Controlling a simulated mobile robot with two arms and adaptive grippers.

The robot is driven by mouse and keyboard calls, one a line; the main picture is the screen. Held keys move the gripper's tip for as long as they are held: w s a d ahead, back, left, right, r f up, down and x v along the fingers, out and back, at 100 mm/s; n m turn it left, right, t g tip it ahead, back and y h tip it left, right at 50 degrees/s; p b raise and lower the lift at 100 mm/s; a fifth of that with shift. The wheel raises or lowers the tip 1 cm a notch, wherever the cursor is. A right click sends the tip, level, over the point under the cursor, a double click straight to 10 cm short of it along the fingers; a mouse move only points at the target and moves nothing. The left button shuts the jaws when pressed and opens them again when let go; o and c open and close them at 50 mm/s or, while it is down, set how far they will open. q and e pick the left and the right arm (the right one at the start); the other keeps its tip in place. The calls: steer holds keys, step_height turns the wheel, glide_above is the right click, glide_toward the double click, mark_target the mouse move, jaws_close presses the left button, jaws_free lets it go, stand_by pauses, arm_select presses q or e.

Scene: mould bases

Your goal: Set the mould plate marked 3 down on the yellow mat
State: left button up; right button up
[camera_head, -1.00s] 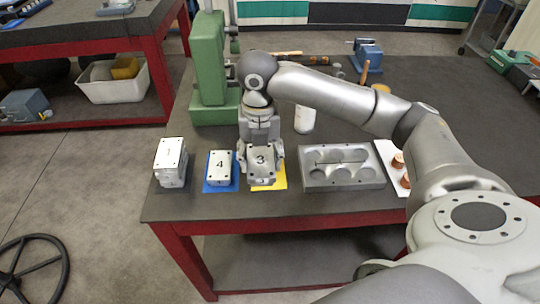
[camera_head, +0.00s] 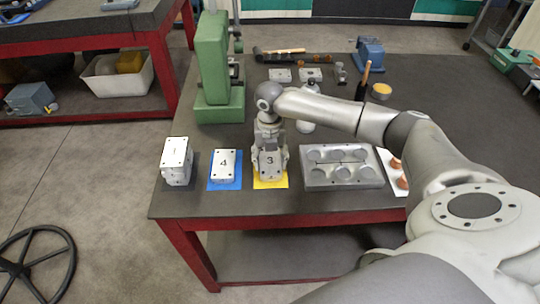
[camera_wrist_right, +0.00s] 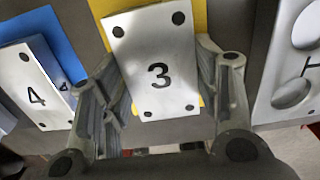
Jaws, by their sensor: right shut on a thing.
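The mould plate marked 3 (camera_head: 270,168) is a pale grey block with dark corner holes. It is level over the yellow mat (camera_head: 270,184), whose edges show around it. I cannot tell whether its underside touches the mat. My right gripper (camera_head: 269,155) is shut on this plate, with one finger on each side. In the right wrist view the plate (camera_wrist_right: 155,65) sits between the fingers, and yellow mat (camera_wrist_right: 193,14) shows behind it. My left gripper is not in view.
Plate 4 (camera_head: 223,165) lies on a blue mat (camera_head: 222,185) just left. Plate 1 (camera_head: 176,152) stands at the far left, on top of another block. A grey mould base with round recesses (camera_head: 342,174) is close on the right. A green press (camera_head: 212,60) stands behind.

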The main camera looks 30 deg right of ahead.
mark_target(270, 161)
steer(key=shift+f, duration=0.15)
steer(key=o, duration=1.6)
steer(key=shift+c, duration=0.2)
step_height(270, 161, up, 12)
steer(key=b, duration=0.3)
